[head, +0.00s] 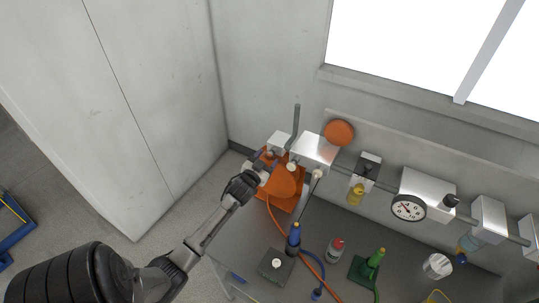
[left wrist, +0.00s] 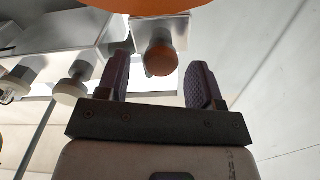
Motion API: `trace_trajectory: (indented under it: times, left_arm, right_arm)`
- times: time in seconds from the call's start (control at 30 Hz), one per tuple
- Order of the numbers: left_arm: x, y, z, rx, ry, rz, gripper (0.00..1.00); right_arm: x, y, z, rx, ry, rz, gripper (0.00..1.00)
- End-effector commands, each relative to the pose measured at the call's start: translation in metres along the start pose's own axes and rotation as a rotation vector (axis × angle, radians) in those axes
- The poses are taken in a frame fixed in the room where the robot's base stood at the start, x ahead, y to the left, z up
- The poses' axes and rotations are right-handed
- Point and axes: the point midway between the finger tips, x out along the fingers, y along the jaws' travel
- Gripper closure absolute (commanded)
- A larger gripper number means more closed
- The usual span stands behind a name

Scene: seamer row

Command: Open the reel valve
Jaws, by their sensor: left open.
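My left gripper (head: 267,159) is open, beside a small pale block (head: 278,142) on the wall pipe, just above the orange hose reel (head: 284,186). In the left wrist view its two dark ribbed fingers (left wrist: 160,82) stand apart. A round orange-brown knob (left wrist: 161,57) on a silvery block (left wrist: 160,27) appears between and beyond them; it looks like the reel valve's knob. I cannot tell whether the fingers touch it. In the head view the gripper hides this knob. The right gripper is not in view.
A metal box (head: 315,149) with knobs is close on the right; its pale knob (left wrist: 70,91) shows in the wrist view. A grey upright pipe (head: 296,119) stands behind. A gauge (head: 408,208) hangs farther right. Bottles stand on the grey bench (head: 240,235).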

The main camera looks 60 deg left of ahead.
Motion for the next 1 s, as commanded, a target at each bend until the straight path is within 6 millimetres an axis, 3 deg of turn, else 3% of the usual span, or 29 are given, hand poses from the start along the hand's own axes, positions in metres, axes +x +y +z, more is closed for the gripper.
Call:
trace_trajectory:
  times: [0.23,0.63,1.0]
  left_arm:
    - [0.021,0.000,0.000,0.001,-0.001,0.000,0.40]
    - [0.025,0.000,0.000,0.001,0.000,0.000,0.40]
    - [0.024,0.000,0.000,0.001,0.000,0.000,0.74]
  right_arm:
    - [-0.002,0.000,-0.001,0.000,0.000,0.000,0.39]
    - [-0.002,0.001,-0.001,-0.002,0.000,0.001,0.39]
    - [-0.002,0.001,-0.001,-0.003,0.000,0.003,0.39]
